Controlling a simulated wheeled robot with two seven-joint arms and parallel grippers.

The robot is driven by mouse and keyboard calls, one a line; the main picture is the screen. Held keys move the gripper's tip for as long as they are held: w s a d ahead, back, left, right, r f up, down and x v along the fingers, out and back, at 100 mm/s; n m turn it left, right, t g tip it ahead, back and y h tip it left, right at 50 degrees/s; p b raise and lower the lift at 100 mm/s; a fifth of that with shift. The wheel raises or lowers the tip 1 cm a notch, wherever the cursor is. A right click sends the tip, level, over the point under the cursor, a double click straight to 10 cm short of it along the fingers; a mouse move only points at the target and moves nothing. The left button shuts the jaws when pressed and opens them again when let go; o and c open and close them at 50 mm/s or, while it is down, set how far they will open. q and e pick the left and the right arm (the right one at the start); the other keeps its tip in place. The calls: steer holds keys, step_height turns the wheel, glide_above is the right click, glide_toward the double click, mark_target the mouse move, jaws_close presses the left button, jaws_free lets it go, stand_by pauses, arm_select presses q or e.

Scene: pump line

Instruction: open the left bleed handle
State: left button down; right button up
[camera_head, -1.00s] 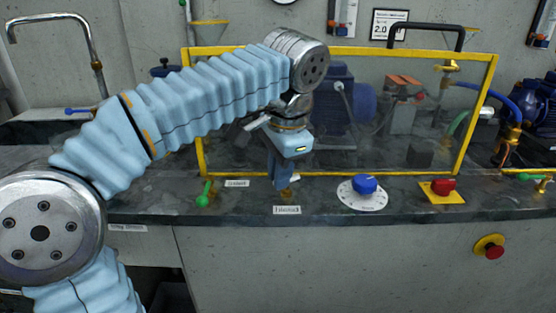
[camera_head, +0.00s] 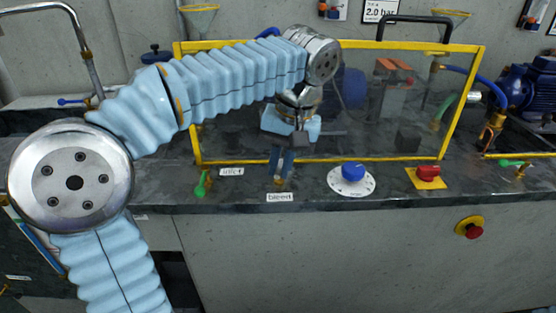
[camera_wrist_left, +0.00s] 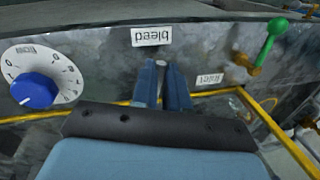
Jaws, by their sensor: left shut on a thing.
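The bleed label (camera_head: 279,197) is on the front of the dark counter, and it shows upside down in the left wrist view (camera_wrist_left: 151,36). Just behind it, my left gripper (camera_head: 281,166) points down at the bleed valve, whose small fitting (camera_head: 280,184) shows below the fingertips. In the left wrist view the blue fingers (camera_wrist_left: 168,80) are shut on a narrow grey piece, the bleed handle (camera_wrist_left: 161,72). Most of the handle is hidden between the fingers, so its angle is hard to tell. My right gripper is out of view.
A green inlet handle (camera_head: 203,184) stands left of the bleed valve. A blue dial knob (camera_head: 353,172) and a red knob on a yellow plate (camera_head: 428,174) are to the right. A yellow-framed clear guard (camera_head: 330,160) rises close behind the gripper. A red stop button (camera_head: 474,231) is on the counter front.

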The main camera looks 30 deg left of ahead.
arm_select(q)
steer(key=shift+w+d+n, duration=0.1)
steer(key=shift+w+n, duration=0.05)
steer(key=shift+n, duration=0.85)
steer(key=c, duration=1.1)
jaws_free()
steer(key=shift+c, duration=0.2)
steer(key=shift+r, duration=0.1)
step_height(320, 180, up, 7)
steer(key=d, duration=0.1)
steer(key=shift+w+d, duration=0.15)
steer(key=shift+w, duration=0.25)
steer(key=shift+r, duration=0.1)
